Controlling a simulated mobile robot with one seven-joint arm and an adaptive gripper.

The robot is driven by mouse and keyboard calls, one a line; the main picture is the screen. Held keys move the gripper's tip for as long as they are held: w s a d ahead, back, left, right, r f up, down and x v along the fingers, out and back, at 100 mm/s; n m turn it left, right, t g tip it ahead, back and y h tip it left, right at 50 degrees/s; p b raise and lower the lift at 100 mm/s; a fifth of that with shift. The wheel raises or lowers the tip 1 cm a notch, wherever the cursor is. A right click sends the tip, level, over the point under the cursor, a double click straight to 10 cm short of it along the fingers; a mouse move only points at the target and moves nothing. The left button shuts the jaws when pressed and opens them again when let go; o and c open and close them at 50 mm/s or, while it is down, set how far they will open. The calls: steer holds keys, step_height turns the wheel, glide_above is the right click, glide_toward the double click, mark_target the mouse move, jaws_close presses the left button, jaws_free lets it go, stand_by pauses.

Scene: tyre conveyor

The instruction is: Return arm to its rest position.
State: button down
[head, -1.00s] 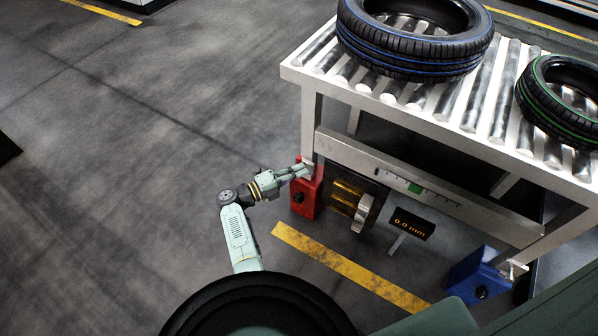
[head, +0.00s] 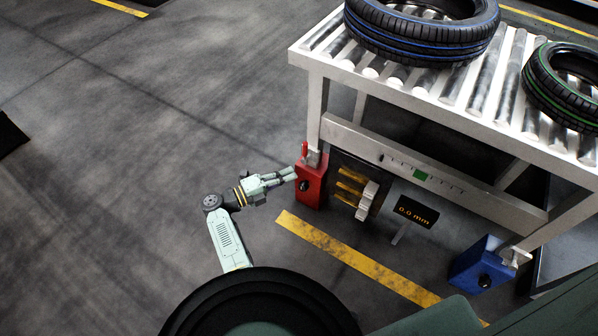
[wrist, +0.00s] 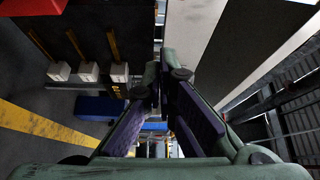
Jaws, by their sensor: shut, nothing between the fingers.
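My gripper (head: 292,174) is at the end of my pale green arm, in the middle of the head view. Its fingers point right, toward the red box (head: 311,186) at the foot of the conveyor's near left leg. The fingertips look close to the box's left side; I cannot tell from the head view whether they touch it. In the wrist view the two dark-padded fingers (wrist: 160,80) come together toward their tips, with nothing seen held between them.
The roller conveyor (head: 330,63) stands at the right, bearing a blue-striped tyre (head: 425,38) and a green-striped tyre (head: 545,85).

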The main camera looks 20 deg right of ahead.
steer(key=shift+a, duration=0.35)
stand_by(0.3)
